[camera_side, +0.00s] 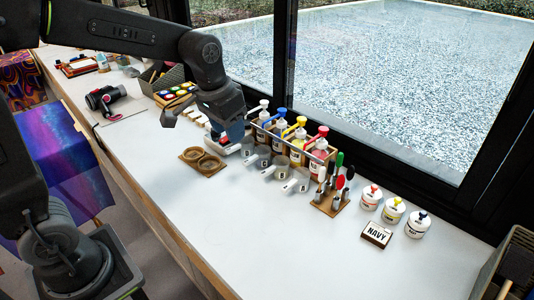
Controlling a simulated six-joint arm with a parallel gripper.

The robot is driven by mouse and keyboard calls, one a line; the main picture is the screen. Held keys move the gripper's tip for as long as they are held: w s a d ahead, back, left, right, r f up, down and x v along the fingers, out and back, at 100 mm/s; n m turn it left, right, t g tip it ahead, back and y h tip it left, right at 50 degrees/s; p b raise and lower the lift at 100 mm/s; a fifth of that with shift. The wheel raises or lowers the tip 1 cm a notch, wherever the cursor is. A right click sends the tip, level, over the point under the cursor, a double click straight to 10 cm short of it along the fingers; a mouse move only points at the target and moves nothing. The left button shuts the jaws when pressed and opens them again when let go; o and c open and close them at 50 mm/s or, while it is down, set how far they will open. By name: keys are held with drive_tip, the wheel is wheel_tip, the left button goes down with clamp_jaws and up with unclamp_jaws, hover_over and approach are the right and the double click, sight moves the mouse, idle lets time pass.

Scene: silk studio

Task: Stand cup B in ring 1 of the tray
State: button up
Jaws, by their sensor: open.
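The small tan tray (188,161) lies flat on the white counter, with two round rings visible on it; their numbers are too small to read. Several small grey cups with handles (283,170) stand in a row to the right of the tray, in front of the bottle rack. Their letters cannot be read, so I cannot tell which is cup B. My gripper (222,137) is open, just behind the tray and left of the cups. Its tips are small and partly hidden, and no cup is seen between them.
A wooden rack (318,152) of pump bottles with coloured tops stands behind the cups. A tool stand (330,202), white jars (393,210) and a NAVY sign (377,235) are to the right. The front counter is clear. A window runs along the back.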

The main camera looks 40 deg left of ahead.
drive_tip(key=w+f+g, duration=0.1)
drive_tip(key=w+f, duration=0.4)
drive_tip(key=w, duration=0.1)
drive_tip(key=g, duration=0.2)
hover_over(267, 171)
wheel_tip(267, 171, down, 8)
drive_tip(key=shift+s+f, duration=0.1)
drive_tip(key=shift+s, duration=0.05)
drive_tip(key=shift+w+f, duration=0.2)
drive_tip(key=shift+f, duration=3.1)
drive_tip(key=shift+c, duration=0.3)
clamp_jaws()
drive_tip(key=shift+r, duration=0.15)
